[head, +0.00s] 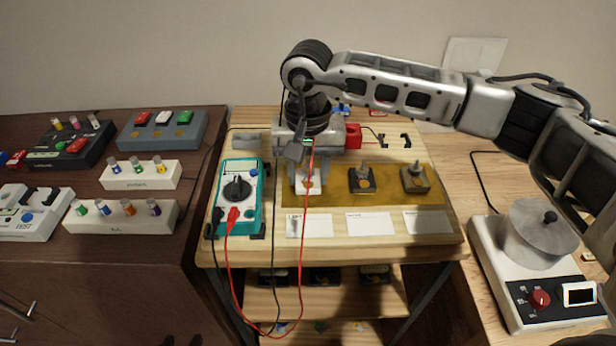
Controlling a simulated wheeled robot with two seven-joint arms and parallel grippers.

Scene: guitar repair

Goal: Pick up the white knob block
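The white knob block (308,187) sits at the left end of the row on the tan mat (330,197) on the wooden table. Two dark knob blocks, one in the middle (361,183) and one at the right (415,180), stand beside it. The block appears to rest on the mat. My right gripper is not in view.
A teal multimeter (238,195) stands just left of the mat, its red and black leads hanging close by my gripper. White cards (369,224) lie in front of the blocks. A red object (354,136) is behind. A pot on a white heater (530,270) stands at the right.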

